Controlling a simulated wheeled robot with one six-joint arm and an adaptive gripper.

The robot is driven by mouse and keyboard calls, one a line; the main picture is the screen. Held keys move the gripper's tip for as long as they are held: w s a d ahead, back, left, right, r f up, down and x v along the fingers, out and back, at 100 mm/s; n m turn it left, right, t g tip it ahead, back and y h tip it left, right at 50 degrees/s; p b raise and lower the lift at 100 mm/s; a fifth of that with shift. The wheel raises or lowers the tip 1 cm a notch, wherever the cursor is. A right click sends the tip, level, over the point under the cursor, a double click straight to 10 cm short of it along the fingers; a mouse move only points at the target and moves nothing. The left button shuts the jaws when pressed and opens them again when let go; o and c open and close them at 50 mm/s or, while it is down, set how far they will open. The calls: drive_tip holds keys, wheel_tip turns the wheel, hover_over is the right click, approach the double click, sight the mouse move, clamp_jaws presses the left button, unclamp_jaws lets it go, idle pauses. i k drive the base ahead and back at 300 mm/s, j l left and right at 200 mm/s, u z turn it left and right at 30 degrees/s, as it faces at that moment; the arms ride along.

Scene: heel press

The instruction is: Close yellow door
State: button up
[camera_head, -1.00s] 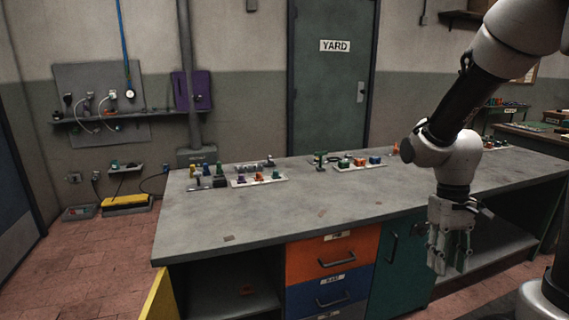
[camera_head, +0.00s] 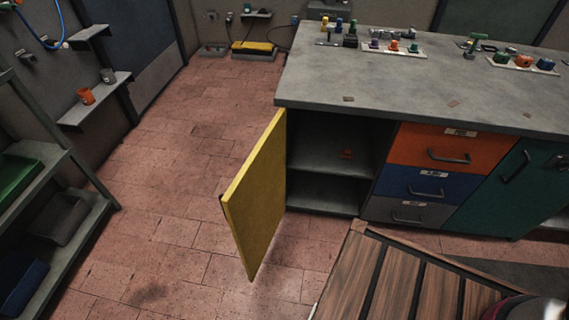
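The yellow door (camera_head: 257,197) stands open at the left end of the workbench (camera_head: 390,75). Its hinge side is at the left edge of the bench's open compartment (camera_head: 325,190), and the panel swings out over the tiled floor toward me. I see its flat yellow face and its thin top and free edges; no handle shows. My gripper is out of view now.
Orange (camera_head: 415,147), blue (camera_head: 408,184) and grey drawers and a teal door (camera_head: 500,185) are right of the compartment, all shut. A shelf rack (camera_head: 75,225) with bins stands at far left. Red-tiled floor (camera_head: 160,205) is free between the rack and the yellow door.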

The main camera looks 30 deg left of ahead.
sight(254, 205)
drive_tip(key=k+j, duration=0.35)
drive_tip(key=j, duration=0.2)
drive_tip(key=k+j, duration=0.4)
drive_tip(key=i+j+u, duration=0.1)
drive_tip(key=j, duration=1.2)
drive_tip(key=i+j, duration=0.4)
drive_tip(key=k+j, duration=0.15)
drive_tip(key=k, duration=0.2)
drive_tip(key=k+j+z, duration=0.1)
drive_tip(key=k, duration=0.3)
